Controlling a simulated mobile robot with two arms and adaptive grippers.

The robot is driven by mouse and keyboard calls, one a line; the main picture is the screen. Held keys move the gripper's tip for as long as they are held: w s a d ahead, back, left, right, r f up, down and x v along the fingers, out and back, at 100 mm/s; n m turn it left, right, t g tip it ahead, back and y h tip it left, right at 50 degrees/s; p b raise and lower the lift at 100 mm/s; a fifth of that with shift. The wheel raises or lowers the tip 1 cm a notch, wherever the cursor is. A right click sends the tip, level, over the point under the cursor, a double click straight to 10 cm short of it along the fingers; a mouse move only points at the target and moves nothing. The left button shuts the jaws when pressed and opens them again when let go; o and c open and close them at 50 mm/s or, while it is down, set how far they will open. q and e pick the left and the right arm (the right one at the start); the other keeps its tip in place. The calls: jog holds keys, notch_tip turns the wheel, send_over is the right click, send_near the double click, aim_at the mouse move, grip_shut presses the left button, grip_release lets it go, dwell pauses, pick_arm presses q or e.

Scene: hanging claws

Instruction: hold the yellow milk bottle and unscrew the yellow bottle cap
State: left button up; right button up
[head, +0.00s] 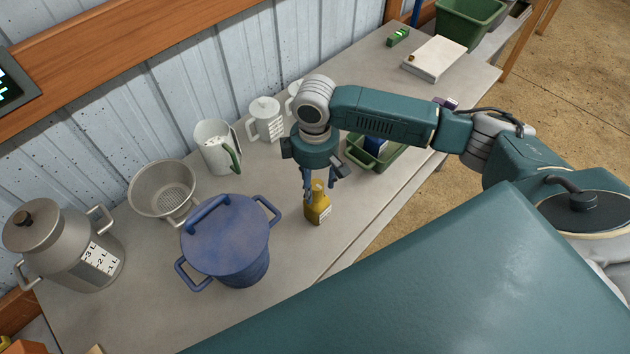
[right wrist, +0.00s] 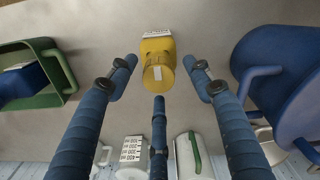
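The yellow milk bottle (head: 318,212) stands upright on the grey table, to the right of the blue pot. Its yellow cap (head: 317,187) points up toward my right gripper (head: 319,181), which hangs over it from above. In the right wrist view, the bottle (right wrist: 157,45) and its cap (right wrist: 158,78) lie between the three spread blue fingers of my right gripper (right wrist: 159,74). Gaps show between the fingers and the bottle, so the gripper is open and empty. My left gripper is not in view.
A blue lidded pot (head: 225,245) stands close left of the bottle. A green tray (head: 372,158) with a blue item is behind right. White jugs (head: 216,147), a colander (head: 163,188) and a metal can (head: 62,245) line the wall side. The table in front of the bottle is clear.

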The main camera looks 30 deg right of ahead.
aim_at(315, 184)
notch_tip(315, 184, up, 12)
dwell(0.6)
